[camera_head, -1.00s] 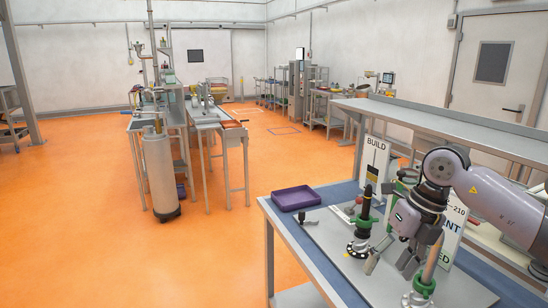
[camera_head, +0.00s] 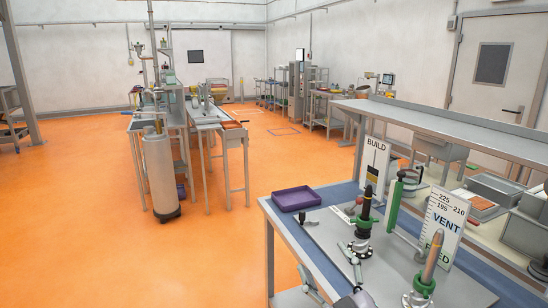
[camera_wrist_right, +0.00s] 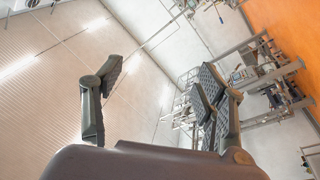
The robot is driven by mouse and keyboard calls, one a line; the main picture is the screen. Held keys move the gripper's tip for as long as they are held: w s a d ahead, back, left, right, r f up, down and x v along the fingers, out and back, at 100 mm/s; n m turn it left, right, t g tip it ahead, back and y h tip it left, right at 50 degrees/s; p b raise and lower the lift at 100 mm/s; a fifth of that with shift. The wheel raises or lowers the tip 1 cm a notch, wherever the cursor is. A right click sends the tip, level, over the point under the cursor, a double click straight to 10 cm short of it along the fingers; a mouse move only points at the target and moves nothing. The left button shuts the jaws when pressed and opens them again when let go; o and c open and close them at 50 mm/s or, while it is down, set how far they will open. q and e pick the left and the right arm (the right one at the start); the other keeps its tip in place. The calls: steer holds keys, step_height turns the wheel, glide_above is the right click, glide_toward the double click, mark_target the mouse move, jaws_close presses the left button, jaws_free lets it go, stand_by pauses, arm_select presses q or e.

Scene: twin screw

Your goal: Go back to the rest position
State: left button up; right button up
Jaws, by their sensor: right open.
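My right gripper (camera_head: 326,260) is low in the head view, at the bottom edge, in front of the near bench. Its two grey fingers stand apart with nothing between them. In the right wrist view the gripper (camera_wrist_right: 157,82) is open and empty, with wall, ceiling and distant racks beyond the fingers. Most of my right arm is below the head view. My left gripper is in neither view.
The near bench carries a purple tray (camera_head: 298,199), a dark-tipped post with a green collar (camera_head: 364,218), a copper-coloured post (camera_head: 432,262), a BUILD sign (camera_head: 375,160) and a VENT sign (camera_head: 442,222). Open orange floor (camera_head: 100,250) lies left of the bench.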

steer(key=s+d+f+m+g+h, duration=0.2)
steer(key=d+f+m+h, duration=0.1)
steer(key=f, duration=0.3)
steer(key=s+d+f+m+g+h, duration=0.2)
steer(key=s+d+f, duration=0.1)
steer(key=f, duration=0.3)
steer(key=s+d+f+m+g, duration=0.2)
steer(key=s+f+g, duration=0.5)
steer(key=s, duration=0.5)
steer(key=s+d+f+m+g, duration=0.15)
steer(key=s+f+g, duration=0.35)
steer(key=s+f, duration=0.6)
step_height(320, 180, down, 25)
steer(key=s+g, duration=0.1)
steer(key=s, duration=0.1)
steer(key=s+d+f, duration=0.1)
steer(key=s+f, duration=0.7)
steer(key=s+d+f+g+h, duration=0.1)
steer(key=s+d+f, duration=0.1)
steer(key=s+f, duration=0.6)
steer(key=shift+s+d, duration=0.3)
steer(key=shift+s, duration=0.15)
steer(key=shift+n, duration=0.25)
steer(key=shift+c, duration=0.5)
